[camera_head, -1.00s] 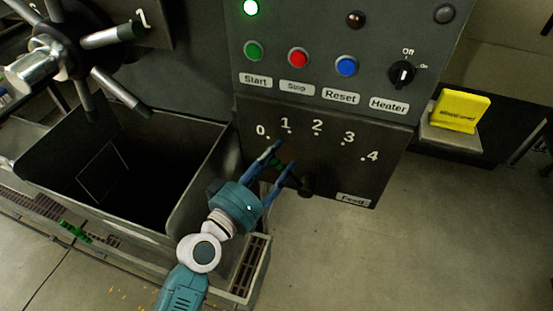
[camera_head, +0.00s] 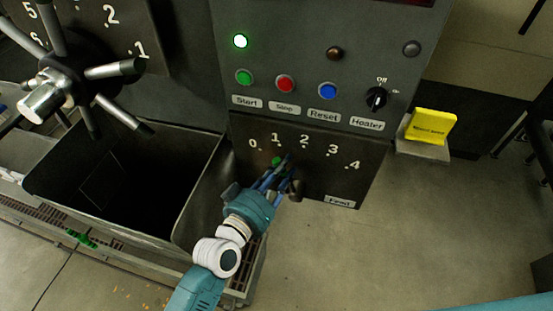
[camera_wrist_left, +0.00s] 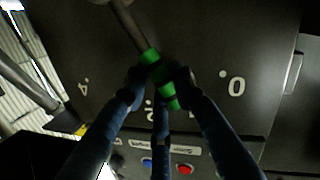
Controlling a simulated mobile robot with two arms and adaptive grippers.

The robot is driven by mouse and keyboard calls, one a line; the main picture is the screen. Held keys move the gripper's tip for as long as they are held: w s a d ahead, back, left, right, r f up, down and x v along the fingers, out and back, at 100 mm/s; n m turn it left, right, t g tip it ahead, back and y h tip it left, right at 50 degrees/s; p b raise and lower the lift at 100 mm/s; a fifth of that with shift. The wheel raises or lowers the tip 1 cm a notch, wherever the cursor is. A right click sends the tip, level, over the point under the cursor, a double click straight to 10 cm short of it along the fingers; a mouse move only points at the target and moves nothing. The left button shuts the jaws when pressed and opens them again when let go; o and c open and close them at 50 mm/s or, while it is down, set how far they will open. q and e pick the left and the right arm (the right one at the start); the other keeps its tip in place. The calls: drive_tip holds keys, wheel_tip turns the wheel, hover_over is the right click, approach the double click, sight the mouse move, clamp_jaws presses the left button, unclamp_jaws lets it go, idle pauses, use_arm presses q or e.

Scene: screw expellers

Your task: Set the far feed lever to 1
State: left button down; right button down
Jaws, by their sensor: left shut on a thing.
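The feed lever's green grip (camera_head: 276,161) shows on the dark feed panel (camera_head: 323,178), below the scale from 0 to 4. My left gripper (camera_head: 279,168) is shut on this grip. In the left wrist view the fingers (camera_wrist_left: 158,88) close around the green grip (camera_wrist_left: 152,58), and the grey lever rod (camera_wrist_left: 125,22) runs up from it. The lever leans up and left in the head view, toward the 0 and 1 side. The fingers partly hide it, so its exact mark is hard to tell. My right gripper is out of view.
Above the scale are Start, Stop and Reset buttons (camera_head: 285,84) and a Heater knob (camera_head: 376,98). A deep metal bin (camera_head: 205,190) stands left of my left arm. A spoked handwheel (camera_head: 75,85) is at upper left.

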use_arm(q)
drive_tip(key=shift+r, duration=0.1)
drive_tip(key=c, duration=1.4)
unclamp_jaws()
drive_tip(key=shift+c, duration=0.2)
drive_tip(key=v, duration=1.2)
drive_tip(key=shift+d, duration=0.1)
